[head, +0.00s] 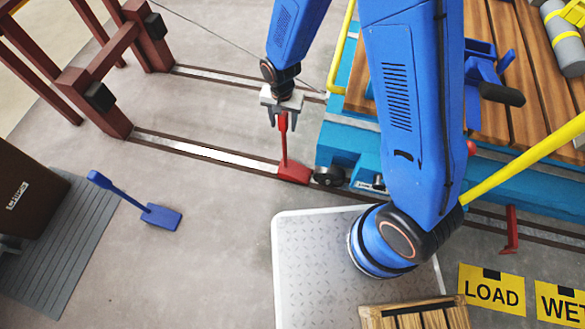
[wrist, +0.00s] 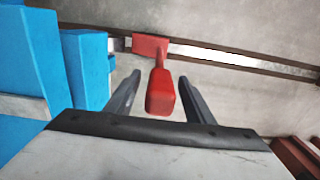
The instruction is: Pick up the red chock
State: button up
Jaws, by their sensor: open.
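The red chock (head: 293,172) sits on the near rail, right by the small dark wheel of the blue cart, with its red handle standing up. It also shows in the wrist view (wrist: 160,92), with the handle's thick end facing the camera and the red block behind it. My gripper (head: 282,120) is at the top of the handle. In the wrist view its two dark fingers (wrist: 160,98) are apart, one on each side of the handle, with gaps showing. I cannot tell how deep the handle end is between them.
The blue cart (head: 345,140) with a wooden deck stands right of the chock. A blue chock-like paddle (head: 162,216) lies on the floor at left. Another red handled piece (head: 511,230) is by the rail at right. Dark red posts (head: 98,97) end the rails. The floor between is clear.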

grip_shut()
dwell(1.3)
